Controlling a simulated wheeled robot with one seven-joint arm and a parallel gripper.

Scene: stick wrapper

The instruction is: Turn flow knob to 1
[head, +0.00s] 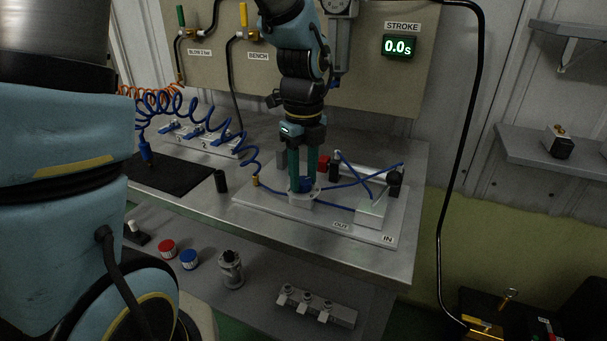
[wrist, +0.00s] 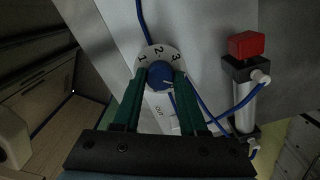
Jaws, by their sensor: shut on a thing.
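The flow knob is a blue round knob (wrist: 159,75) on a white dial (wrist: 147,55) marked 1, 2 and 3. In the wrist view, the numbers run along the dial's far edge, with 1 at left and 3 at right. A small pale mark shows on the knob's lower right; I cannot tell which number the knob is set to. My gripper (wrist: 160,78) has its green fingers shut on the knob, one on each side. In the head view, my gripper (head: 303,181) points straight down onto the knob (head: 307,185), which the fingers partly hide.
A cylinder with a red block (wrist: 246,45) stands right of the dial. Blue tubes cross the grey base plate (head: 260,200). A black post (head: 220,181) stands left of the plate. The STROKE display (head: 399,46) reads 0.0s. Coiled blue hose (head: 185,108) hangs at left.

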